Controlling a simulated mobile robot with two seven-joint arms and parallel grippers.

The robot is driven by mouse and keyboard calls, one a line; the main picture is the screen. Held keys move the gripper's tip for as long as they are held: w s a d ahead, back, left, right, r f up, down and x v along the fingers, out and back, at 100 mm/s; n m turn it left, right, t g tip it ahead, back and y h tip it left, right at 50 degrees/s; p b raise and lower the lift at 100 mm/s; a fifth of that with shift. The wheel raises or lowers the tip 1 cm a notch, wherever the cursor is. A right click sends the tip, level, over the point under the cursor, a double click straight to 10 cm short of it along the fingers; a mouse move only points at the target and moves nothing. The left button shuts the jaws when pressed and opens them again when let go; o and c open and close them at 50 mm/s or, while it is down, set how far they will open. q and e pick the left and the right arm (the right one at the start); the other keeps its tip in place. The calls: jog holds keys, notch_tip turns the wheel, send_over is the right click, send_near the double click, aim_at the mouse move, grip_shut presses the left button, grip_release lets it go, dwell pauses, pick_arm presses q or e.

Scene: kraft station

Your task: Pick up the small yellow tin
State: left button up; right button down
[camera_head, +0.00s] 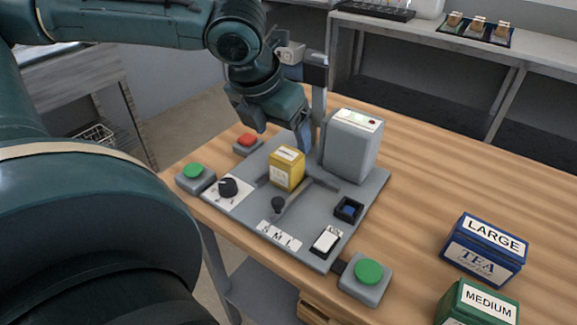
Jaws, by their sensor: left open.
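The small yellow tin (287,170) stands upright on the grey station plate (312,205), with a pale label on its front. My left gripper (281,140) is open, with its fingers pointing down just above and behind the tin in the picture. One finger shows near the tin's upper right edge and the other is to its upper left. I cannot tell whether either finger touches the tin. The jaws hold nothing. My right gripper is not in view.
A grey machine block (350,147) stands close to the right of the gripper. The plate carries a dark lever (279,204), a black knob (228,188) and a small black tray (348,209). A blue LARGE tea tin (484,249) and a green MEDIUM tin (476,305) stand at right.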

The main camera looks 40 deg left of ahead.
aim_at(287, 153)
pick_arm(q)
jog(key=x, duration=0.2)
jog(key=shift+w+f, duration=0.15)
jog(key=shift+f, duration=0.2)
jog(key=x, duration=0.1)
jog(key=b+x, duration=0.1)
jog(key=x, duration=0.1)
jog(key=b+x, duration=0.1)
jog(key=x, duration=0.1)
jog(key=shift+a, duration=0.3)
jog(key=c, duration=1.1)
